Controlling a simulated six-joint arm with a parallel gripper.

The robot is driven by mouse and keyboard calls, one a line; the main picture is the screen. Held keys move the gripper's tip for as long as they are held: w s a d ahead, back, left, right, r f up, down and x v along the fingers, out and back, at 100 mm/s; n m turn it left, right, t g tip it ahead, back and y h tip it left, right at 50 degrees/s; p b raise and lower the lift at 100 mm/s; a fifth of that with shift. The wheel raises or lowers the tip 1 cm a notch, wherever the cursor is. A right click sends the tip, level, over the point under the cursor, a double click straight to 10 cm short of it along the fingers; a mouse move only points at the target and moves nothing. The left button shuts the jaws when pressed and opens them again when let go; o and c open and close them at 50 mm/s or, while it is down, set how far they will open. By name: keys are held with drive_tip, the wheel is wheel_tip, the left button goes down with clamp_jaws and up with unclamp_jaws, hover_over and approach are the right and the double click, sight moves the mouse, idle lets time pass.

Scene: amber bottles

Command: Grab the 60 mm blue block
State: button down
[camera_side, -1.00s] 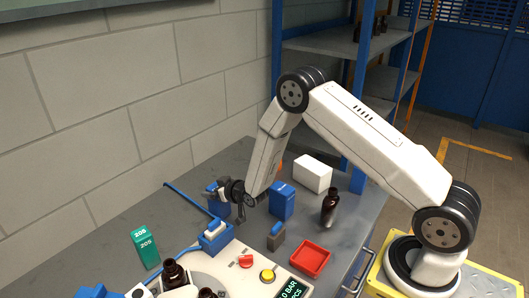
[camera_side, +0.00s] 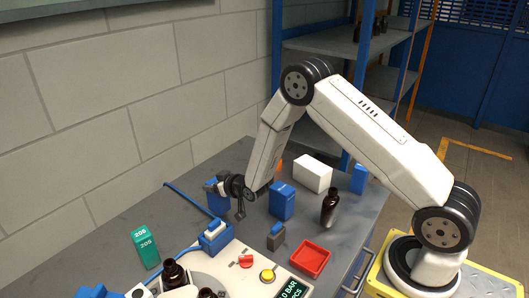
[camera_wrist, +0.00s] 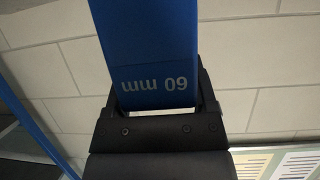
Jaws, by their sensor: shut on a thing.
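The blue block marked "60 mm" (camera_wrist: 155,50) fills the upper middle of the wrist view, its print upside down. It lies between the two dark fingers of my gripper (camera_wrist: 157,95), which are shut on it. In the side view my gripper (camera_side: 226,188) points left, above the left part of the grey bench, with the blue block (camera_side: 215,197) at its fingers. The gripper partly hides the block there. I cannot tell from this view whether the block touches the bench.
Another blue block (camera_side: 282,202) stands just right of my gripper, with a brown bottle (camera_side: 330,208) and white box (camera_side: 312,173) beyond. A blue-and-white device (camera_side: 215,237) is close below. A green block (camera_side: 145,247) stands left, a red tray (camera_side: 310,259) front right.

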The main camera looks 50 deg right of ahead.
drive_tip(key=s+r, duration=1.1)
drive_tip(key=s, duration=0.3)
drive_tip(key=shift+a, duration=0.4)
drive_tip(key=shift+d+r, duration=0.1)
